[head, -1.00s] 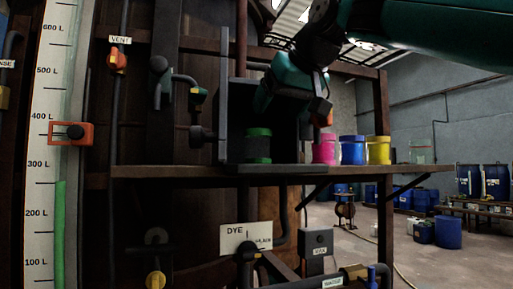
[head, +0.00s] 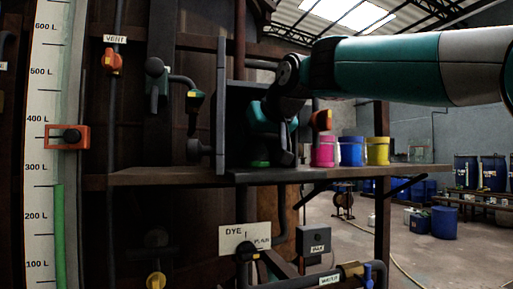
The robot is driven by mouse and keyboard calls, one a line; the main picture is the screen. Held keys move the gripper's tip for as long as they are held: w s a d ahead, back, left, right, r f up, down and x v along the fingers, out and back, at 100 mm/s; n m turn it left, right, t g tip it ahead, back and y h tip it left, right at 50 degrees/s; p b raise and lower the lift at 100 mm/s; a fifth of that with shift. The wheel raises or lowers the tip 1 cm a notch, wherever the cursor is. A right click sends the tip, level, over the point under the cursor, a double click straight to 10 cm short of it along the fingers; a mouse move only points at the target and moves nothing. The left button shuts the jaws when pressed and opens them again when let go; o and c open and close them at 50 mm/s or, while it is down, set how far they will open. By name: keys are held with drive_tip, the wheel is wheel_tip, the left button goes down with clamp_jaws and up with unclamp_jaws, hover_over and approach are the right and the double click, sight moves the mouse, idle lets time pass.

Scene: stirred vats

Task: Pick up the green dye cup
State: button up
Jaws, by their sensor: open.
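The green dye cup (head: 259,163) stands on the wooden shelf, inside a dark open-fronted box. Only a thin green strip near its bottom shows in the head view; my wrist and gripper hide the rest. My gripper (head: 284,152) is open and hangs in front of the box, overlapping the cup's right side in the picture. Its fingertips are dark against the dark box, so I cannot tell whether they touch or surround the cup.
Pink (head: 323,151), blue (head: 351,151) and yellow (head: 377,151) cups stand close by on the right of the shelf (head: 150,177). A dark upright panel (head: 220,110) edges the box on the left. Valves and pipes line the wall below and left.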

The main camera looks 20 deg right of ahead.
drive_tip(key=c, duration=0.7)
drive_tip(key=shift+o, duration=0.2)
drive_tip(key=shift+r, duration=0.2)
